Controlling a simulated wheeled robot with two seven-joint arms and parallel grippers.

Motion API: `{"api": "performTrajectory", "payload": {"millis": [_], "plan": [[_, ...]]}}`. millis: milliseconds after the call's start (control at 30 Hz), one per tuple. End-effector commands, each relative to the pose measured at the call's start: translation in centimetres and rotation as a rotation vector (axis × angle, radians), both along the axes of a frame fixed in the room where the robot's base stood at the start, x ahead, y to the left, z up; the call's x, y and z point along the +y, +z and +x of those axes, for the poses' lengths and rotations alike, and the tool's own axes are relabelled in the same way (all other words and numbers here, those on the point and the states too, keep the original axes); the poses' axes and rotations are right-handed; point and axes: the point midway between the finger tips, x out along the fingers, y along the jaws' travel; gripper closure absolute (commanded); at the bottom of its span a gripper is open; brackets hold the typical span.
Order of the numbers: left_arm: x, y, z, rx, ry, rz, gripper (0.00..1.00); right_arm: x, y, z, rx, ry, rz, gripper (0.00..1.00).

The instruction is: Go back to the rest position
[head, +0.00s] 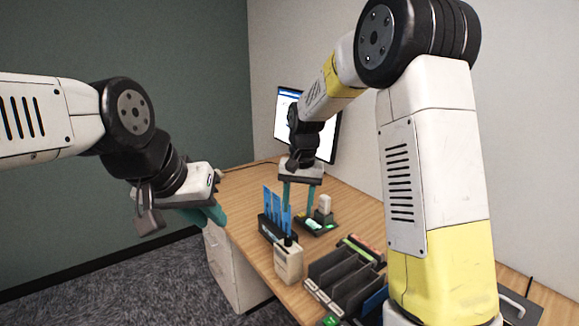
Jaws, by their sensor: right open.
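My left gripper (207,213) hangs over the floor, off the left edge of the desk. Its teal fingers are seen from the side and partly hidden by its body, so the gap between them cannot be read. My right gripper (298,200) points down over the desk, with its two teal fingers apart. Nothing shows between them. Its fingertips are close to a dark holder with blue upright pieces (269,203) and a small dark tray with green parts (315,229). A pale upright object (324,204) stands at that tray.
The wooden desk (245,188) carries a white box-like container (289,261) and a black compartment rack (349,292) at its front. A monitor (326,142) stands behind my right arm. A white drawer cabinet (233,268) is under the desk. My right arm hides the desk's right part.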

Motion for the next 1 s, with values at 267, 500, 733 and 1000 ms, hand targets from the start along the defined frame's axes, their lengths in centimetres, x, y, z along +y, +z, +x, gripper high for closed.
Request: {"api": "performTrajectory", "payload": {"millis": [267, 500, 733, 1000], "plan": [[0.0, 0.0, 0.0, 0.0, 0.0, 0.0, 0.76, -5.7, 8.4, -7.0, -0.15, 0.041, 0.104, 0.54], [0.0, 0.0, 0.0, 0.0, 0.0, 0.0, 0.76, -9.2, 12.3, -14.3, -0.299, 0.091, 0.132, 0.54], [0.0, 0.0, 0.0, 0.0, 0.0, 0.0, 0.76, -11.4, 13.2, -20.8, -0.436, 0.135, 0.111, 0.54], [0.0, 0.0, 0.0, 0.0, 0.0, 0.0, 0.76, -12.1, 12.7, -24.0, -0.509, 0.161, 0.081, 0.54]]}}
